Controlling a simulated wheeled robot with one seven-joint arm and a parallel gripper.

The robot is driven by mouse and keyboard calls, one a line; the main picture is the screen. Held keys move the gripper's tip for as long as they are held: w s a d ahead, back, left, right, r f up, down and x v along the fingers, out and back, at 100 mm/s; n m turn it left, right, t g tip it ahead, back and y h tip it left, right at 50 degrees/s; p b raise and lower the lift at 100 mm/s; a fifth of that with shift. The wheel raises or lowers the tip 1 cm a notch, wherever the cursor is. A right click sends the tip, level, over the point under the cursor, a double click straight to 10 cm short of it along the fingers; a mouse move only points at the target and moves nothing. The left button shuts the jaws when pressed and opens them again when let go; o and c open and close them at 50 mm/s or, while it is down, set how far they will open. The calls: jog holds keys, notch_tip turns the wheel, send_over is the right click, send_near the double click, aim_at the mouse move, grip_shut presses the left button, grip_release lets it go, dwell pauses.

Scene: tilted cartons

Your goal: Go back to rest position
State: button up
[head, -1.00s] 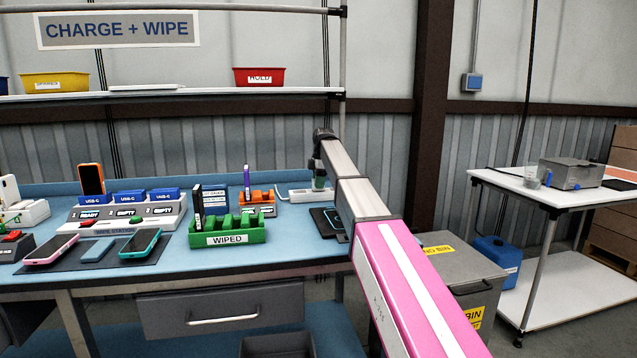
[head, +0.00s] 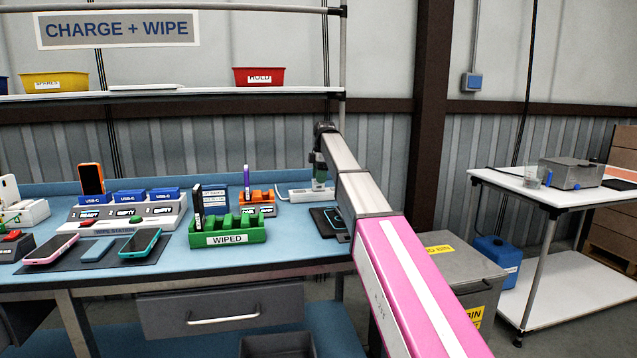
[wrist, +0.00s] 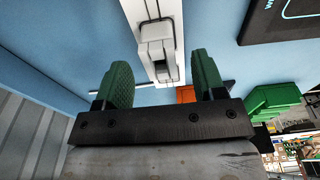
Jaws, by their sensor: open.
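My gripper (wrist: 162,88) is open and empty in the wrist view, its two green fingertips apart. A white power strip (wrist: 157,45) lies on the blue bench beyond and between the fingers, and I cannot tell how close they are to it. In the head view my gripper (head: 319,180) is small and partly hidden by my arm, at the right back of the bench above the power strip (head: 300,194).
The green WIPED rack (head: 227,232) and an orange rack (head: 257,199) stand left of my gripper. A dark pad (head: 326,222) lies in front of it. Phones lie on a mat (head: 95,252) at the left. A shelf (head: 200,94) runs above the bench.

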notch_tip(320, 180, up, 8)
jog(key=d, duration=0.1)
jog(key=shift+w+r, duration=0.1)
dwell(0.3)
